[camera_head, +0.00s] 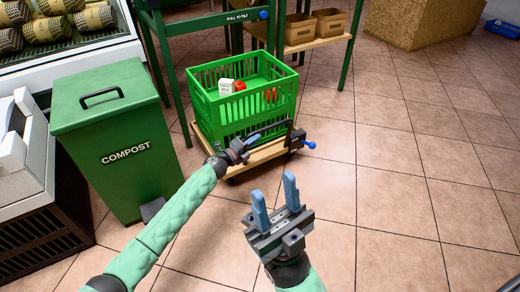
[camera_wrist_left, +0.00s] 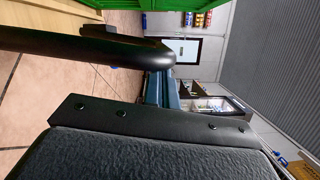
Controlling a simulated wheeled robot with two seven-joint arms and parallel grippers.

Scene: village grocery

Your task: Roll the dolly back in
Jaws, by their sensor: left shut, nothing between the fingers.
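The dolly (camera_head: 262,154) is a low wooden platform carrying a green slatted crate (camera_head: 228,117). It stands at the front of a green stand, partly under it. A dark handle bar (camera_head: 270,127) rises at its near side, with a blue-knobbed lever (camera_head: 308,145) at the right. My left gripper (camera_head: 246,146) is shut and empty beside the left end of the bar; its fingertips are hard to make out. In the left wrist view the dark bar (camera_wrist_left: 90,42) crosses close by, near my blue fingers (camera_wrist_left: 158,88). My right gripper (camera_head: 275,200) is open and empty over the floor.
A green compost bin (camera_head: 122,150) stands left of the dolly. The stand's green legs (camera_head: 168,85) are behind the crate, near a shelf with brown boxes (camera_head: 330,22). Red and white goods (camera_head: 226,87) lie in the crate. The tiled floor (camera_head: 400,190) at right is clear.

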